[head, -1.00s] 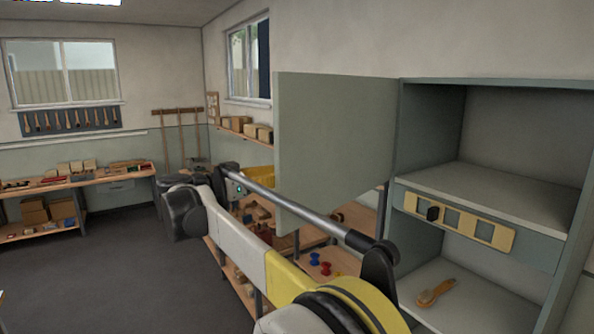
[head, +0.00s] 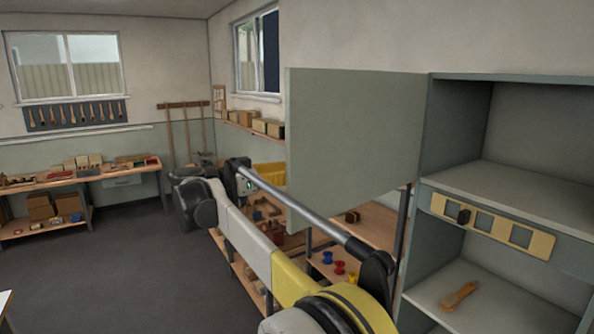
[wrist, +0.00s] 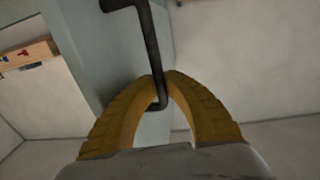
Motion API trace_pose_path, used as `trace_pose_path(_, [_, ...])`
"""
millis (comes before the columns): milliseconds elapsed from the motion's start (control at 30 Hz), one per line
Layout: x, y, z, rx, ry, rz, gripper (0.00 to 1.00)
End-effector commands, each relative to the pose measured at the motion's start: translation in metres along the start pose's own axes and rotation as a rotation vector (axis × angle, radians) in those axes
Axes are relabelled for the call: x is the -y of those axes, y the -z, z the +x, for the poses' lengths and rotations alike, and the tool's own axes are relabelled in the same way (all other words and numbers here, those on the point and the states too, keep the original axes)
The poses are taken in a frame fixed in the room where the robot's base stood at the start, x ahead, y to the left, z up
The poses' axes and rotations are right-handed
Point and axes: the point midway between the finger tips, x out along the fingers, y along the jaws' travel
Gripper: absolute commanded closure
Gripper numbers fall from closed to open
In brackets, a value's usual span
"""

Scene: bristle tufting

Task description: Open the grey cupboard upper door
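The grey cupboard (head: 425,190) stands at the right in the head view. Its upper door (head: 352,140) is a grey-green panel swung wide open to the left, and the upper compartment (head: 530,130) shows open and empty. In the wrist view my gripper (wrist: 162,76) has its two yellow fingers closed together around a dark bent bar handle (wrist: 150,45). The handle stands off a pale grey panel (wrist: 85,45), which looks like the door. In the head view my gripper and the handle are hidden.
A wooden brush (head: 459,296) lies in the lower compartment. Shelving with small parts (head: 330,262) stands behind my arm. Floor (head: 130,260) at left is clear.

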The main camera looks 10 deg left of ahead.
Motion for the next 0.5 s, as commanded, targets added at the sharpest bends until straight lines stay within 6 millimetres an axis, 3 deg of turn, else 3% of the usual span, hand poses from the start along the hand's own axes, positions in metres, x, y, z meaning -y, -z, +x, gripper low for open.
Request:
trace_pose_path(33, [0.001, 0.0, -0.002, 0.0, 0.003, 0.0, 0.76])
trace_pose_path(67, [0.0, 0.0, -0.002, 0.0, 0.002, 0.0, 0.66])
trace_pose_path(367, [0.0, 0.001, -0.001, -0.001, 0.001, 0.0, 0.66])
trace_pose_path(500, [0.001, 0.0, -0.012, -0.001, 0.004, 0.0, 0.66])
